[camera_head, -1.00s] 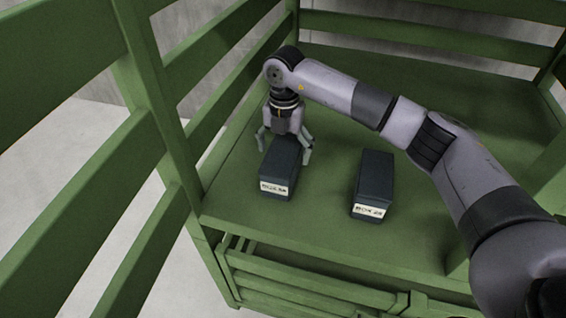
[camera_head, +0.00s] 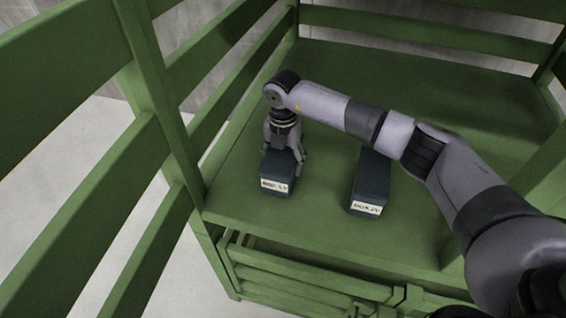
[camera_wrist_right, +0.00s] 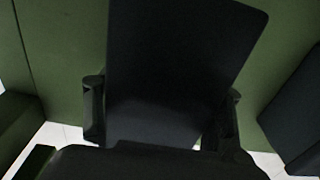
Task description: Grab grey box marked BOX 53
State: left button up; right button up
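A dark grey box (camera_head: 277,172) with a white label reading like BOX 53 is at the left front of the green shelf (camera_head: 330,238). My right gripper (camera_head: 284,157) comes down over it from above, with a finger on each side. In the right wrist view the box (camera_wrist_right: 180,75) fills the middle. The fingers of my right gripper (camera_wrist_right: 164,105) lie close against its two sides and look shut on it. I cannot tell whether the box is clear of the shelf. My left gripper is not in view.
A second dark box (camera_head: 371,183) with a label, hard to read, stands to the right with a gap between them. Green slatted rails (camera_head: 160,100) rise on the left. The shelf behind the boxes is clear.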

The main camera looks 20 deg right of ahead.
jog(key=c, duration=1)
jog(key=shift+r, duration=0.1)
jog(key=shift+c, duration=0.2)
